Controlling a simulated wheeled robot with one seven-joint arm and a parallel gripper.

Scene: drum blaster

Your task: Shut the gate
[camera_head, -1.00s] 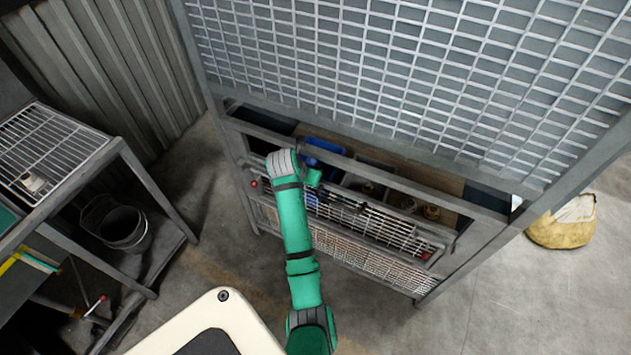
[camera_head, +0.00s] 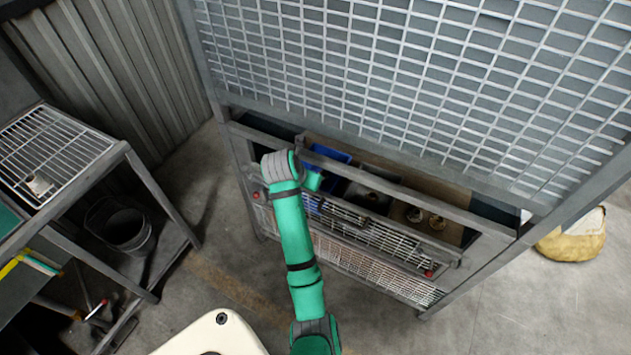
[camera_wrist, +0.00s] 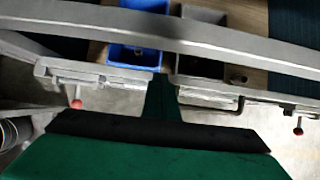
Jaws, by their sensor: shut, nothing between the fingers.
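The gate (camera_head: 385,240) is a low wire-mesh panel with a grey top bar across the lower part of the caged rack. It has red knobs near both ends. A gap shows between the gate's bar and the rack's rail; I cannot tell its exact tilt. In the wrist view the gate's bar (camera_wrist: 100,76) runs across the picture, with a red knob at each side. My gripper (camera_wrist: 163,95) is shut and empty, in front of the middle of the bar. Contact is unclear. In the head view my arm hides part of the gate's left side.
A blue bin (camera_head: 325,158) and dark bins stand on the shelf behind the rack's rail (camera_head: 400,188). At left is a workbench with a wire grille (camera_head: 45,150) and a black bucket (camera_head: 122,228) below. A yellow sack (camera_head: 570,240) lies at right. Floor before the gate is clear.

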